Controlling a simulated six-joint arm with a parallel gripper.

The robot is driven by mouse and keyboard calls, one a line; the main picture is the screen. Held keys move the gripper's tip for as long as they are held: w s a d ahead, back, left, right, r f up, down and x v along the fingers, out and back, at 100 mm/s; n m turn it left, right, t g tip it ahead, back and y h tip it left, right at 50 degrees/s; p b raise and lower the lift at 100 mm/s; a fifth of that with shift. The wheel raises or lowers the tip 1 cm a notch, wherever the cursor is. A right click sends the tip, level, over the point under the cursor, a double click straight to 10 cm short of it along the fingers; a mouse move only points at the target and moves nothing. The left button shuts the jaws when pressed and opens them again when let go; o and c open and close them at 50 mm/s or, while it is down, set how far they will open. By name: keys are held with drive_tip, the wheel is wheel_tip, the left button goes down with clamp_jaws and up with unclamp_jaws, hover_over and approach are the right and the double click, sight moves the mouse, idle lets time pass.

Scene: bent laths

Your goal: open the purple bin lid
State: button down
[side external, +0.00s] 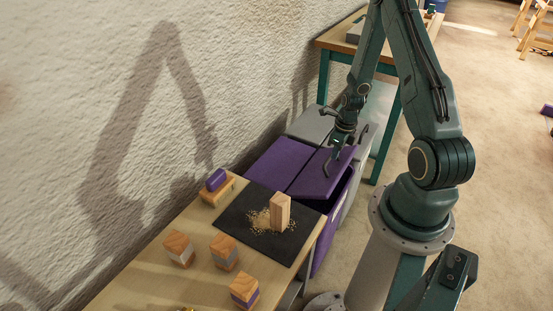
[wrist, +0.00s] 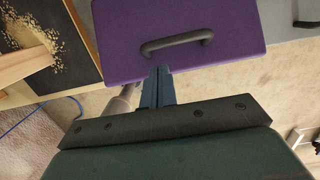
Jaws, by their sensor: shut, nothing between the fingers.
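The purple bin's lid (side external: 316,181) is tilted up a little at its front, with a dark gap between it and the purple bin body (side external: 322,240) in the side view. The lid (wrist: 125,25) fills the top of the wrist view, with a dark bar handle (wrist: 177,42) near its front edge. My gripper (wrist: 158,72) is shut and empty. Its fingertips are at the lid's front edge, just below the handle in the picture; I cannot tell whether they touch. In the side view my gripper (side external: 338,152) is over the lid and partly hides it.
A grey bin lid (side external: 310,124) is beside the purple bin. The wooden bench (side external: 140,275) in front carries a black mat (side external: 240,222) with a wooden block (side external: 280,212) and shavings, plus several banded blocks. A rough wall runs along the left. A green-legged table (side external: 330,45) stands behind.

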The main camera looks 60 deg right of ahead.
sight(327, 162)
drive_tip(key=shift+w+f, duration=0.15)
drive_tip(key=shift+f, duration=1.15)
drive_tip(key=shift+w+f, duration=0.15)
drive_tip(key=shift+f, duration=1.1)
drive_tip(key=shift+w+r+g, duration=0.4)
drive_tip(key=shift+w+r, duration=0.05)
drive_tip(key=shift+w, duration=0.05)
drive_tip(key=shift+w+r+g, duration=0.3)
drive_tip(key=shift+w+r, duration=0.1)
drive_tip(key=shift+w, duration=0.15)
drive_tip(key=w+r+g, duration=0.2)
drive_tip(key=w+g, duration=0.3)
drive_tip(key=w, duration=1.1)
drive_tip(key=shift+w+r+g, duration=0.2)
drive_tip(key=shift+r+g, duration=0.2)
drive_tip(key=shift+w, duration=0.15)
drive_tip(key=shift+s+r, duration=0.1)
drive_tip(key=shift+s, duration=0.15)
